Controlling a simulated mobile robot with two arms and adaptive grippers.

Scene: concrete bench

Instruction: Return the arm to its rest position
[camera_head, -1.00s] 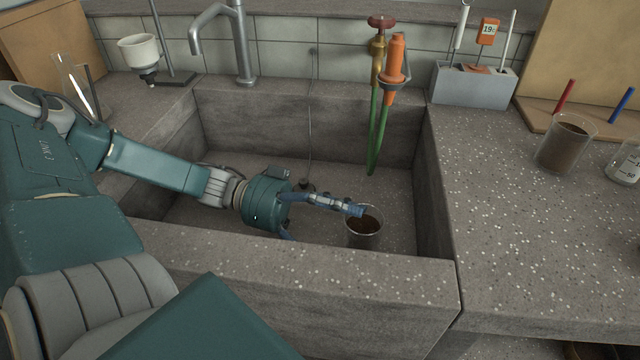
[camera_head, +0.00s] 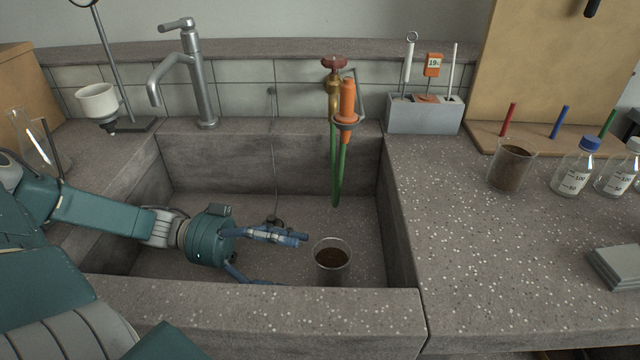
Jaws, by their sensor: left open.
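My left arm reaches in from the left over the sink (camera_head: 290,303). My left gripper (camera_head: 287,262) is open and empty, low inside the sink. Its blue-grey fingers point right. A clear beaker (camera_head: 332,262) with dark brown contents stands upright on the sink floor, just right of the fingertips, with a small gap between them. My right gripper is not in the view.
A steel faucet (camera_head: 188,75) and an orange sprayer (camera_head: 346,103) with a green hose stand at the sink's back. Right counter holds a soil-filled beaker (camera_head: 511,168), blue-capped bottle (camera_head: 573,172), grey holder (camera_head: 424,118) and grey slabs (camera_head: 618,265). A white funnel (camera_head: 97,101) stands left.

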